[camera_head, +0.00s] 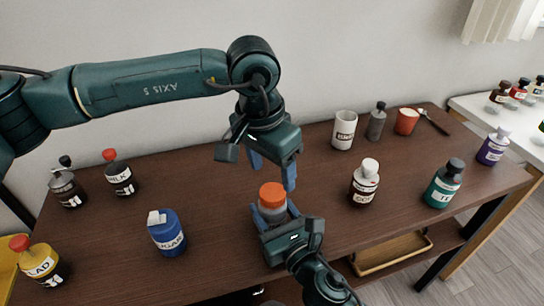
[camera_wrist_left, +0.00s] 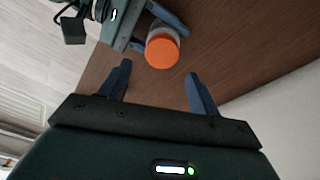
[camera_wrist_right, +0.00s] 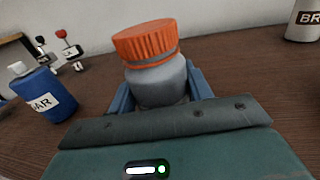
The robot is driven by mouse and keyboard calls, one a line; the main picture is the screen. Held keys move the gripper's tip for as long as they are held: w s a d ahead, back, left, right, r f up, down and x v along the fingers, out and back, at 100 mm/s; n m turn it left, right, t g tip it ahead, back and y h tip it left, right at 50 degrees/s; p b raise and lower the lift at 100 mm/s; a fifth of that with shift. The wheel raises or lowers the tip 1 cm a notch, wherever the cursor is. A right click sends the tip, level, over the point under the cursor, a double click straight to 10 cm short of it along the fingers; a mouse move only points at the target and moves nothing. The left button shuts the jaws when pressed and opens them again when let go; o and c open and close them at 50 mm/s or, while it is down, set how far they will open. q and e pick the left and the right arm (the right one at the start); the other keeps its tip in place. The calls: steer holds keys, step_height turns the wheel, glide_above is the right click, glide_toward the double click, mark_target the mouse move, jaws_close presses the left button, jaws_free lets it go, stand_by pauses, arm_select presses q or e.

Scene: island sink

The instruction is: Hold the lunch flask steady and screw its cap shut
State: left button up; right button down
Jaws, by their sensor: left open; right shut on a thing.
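The lunch flask (camera_head: 270,213) stands upright on the dark wooden table, with a grey body and an orange cap (camera_head: 272,195). In the right wrist view the flask's grey body (camera_wrist_right: 158,84) sits between the blue fingers of my right gripper (camera_wrist_right: 160,97), which is shut on it; the cap (camera_wrist_right: 145,40) rests on top, looking slightly tilted in that view. My left gripper (camera_head: 272,172) is open and empty, pointing down just above and behind the cap. In the left wrist view the cap (camera_wrist_left: 162,52) lies beyond the open fingertips (camera_wrist_left: 158,75), apart from them.
A blue jar (camera_head: 167,235) stands left of the flask, and a dark bottle with a white cap (camera_head: 364,185) stands to the right. A white mug (camera_head: 344,130), a grey bottle (camera_head: 376,122) and a red cup (camera_head: 406,121) stand at the back. The table around the flask is clear.

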arm_select(q)
steer(key=n, duration=0.4)
steer(key=shift+r, duration=0.15)
steer(key=n, duration=0.4)
steer(key=shift+r+n, duration=0.1)
steer(key=shift+n, duration=0.3)
steer(key=n, duration=0.6)
steer(key=shift+d+r, duration=0.1)
steer(key=shift+r, duration=0.1)
steer(key=n, duration=0.6)
steer(key=shift+w+r+n+y, duration=0.1)
steer(key=shift+r+n+y, duration=0.1)
steer(key=shift+n+y, duration=0.15)
steer(key=n, duration=0.6)
steer(key=shift+r+n, duration=0.25)
steer(key=n, duration=0.4)
steer(key=shift+r, duration=0.1)
steer(key=n, duration=0.6)
steer(key=shift+r+n+g, duration=0.2)
steer(key=shift+n+g, duration=0.1)
steer(key=shift+n, duration=0.1)
steer(key=n, duration=0.3)
steer(key=shift+r+n+y, duration=0.15)
steer(key=shift+n+y, duration=0.1)
steer(key=shift+n, duration=0.15)
steer(key=n, duration=0.5)
steer(key=shift+r+n, duration=0.15)
steer(key=shift+n, duration=0.25)
